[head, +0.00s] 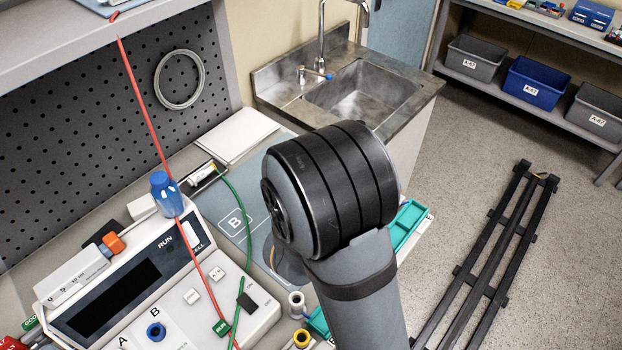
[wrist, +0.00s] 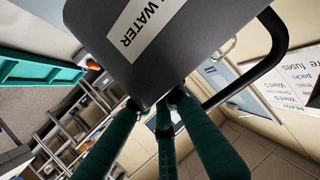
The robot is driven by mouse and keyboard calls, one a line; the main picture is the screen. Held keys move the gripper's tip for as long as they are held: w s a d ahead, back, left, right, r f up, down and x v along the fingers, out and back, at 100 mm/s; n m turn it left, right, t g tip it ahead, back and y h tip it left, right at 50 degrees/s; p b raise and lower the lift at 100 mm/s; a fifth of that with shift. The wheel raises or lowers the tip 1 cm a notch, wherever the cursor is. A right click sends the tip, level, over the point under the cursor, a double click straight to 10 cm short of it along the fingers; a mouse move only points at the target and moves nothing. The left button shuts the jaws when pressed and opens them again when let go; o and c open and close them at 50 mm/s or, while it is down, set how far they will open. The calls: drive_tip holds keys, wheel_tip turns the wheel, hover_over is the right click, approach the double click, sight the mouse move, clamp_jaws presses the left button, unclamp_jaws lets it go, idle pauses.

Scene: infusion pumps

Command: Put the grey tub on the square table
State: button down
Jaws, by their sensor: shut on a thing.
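The grey tub (wrist: 180,35), dark and labelled WATER with a black looped handle (wrist: 265,65), fills the top middle of the wrist view, tilted in that picture. My gripper (wrist: 163,104) has dark green fingers that close at the tub's near edge. The exact contact is partly hidden behind the fingers. In the head view my arm covers the middle, and neither my gripper nor the held tub can be made out. I cannot identify a square table in either view.
An infusion pump (head: 105,290) and a blue-capped item (head: 165,193) stand on the left bench. A sink (head: 362,90) is behind. Grey bins (head: 475,58) and a blue bin (head: 537,82) sit on a shelf. A black rail (head: 480,262) runs along the floor at right.

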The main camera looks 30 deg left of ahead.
drive_tip(key=a+f, duration=0.1)
drive_tip(key=a, duration=0.1)
drive_tip(key=a+f+p, duration=0.1)
drive_tip(key=a, duration=0.2)
drive_tip(key=a+f+p, duration=0.1)
drive_tip(key=a+f, duration=0.1)
drive_tip(key=shift+a+f, duration=0.1)
drive_tip(key=shift+a, duration=0.15)
drive_tip(key=shift+w+f+p, duration=0.1)
drive_tip(key=shift+f+p, duration=0.5)
drive_tip(key=shift+f, duration=1.45)
drive_tip(key=shift+f, duration=0.1)
drive_tip(key=c, duration=2.3)
unclamp_jaws()
drive_tip(key=shift+f+b, duration=0.2)
drive_tip(key=shift+b, duration=0.1)
drive_tip(key=o, duration=0.5)
drive_tip(key=shift+r, duration=0.1)
drive_tip(key=shift+o, duration=0.2)
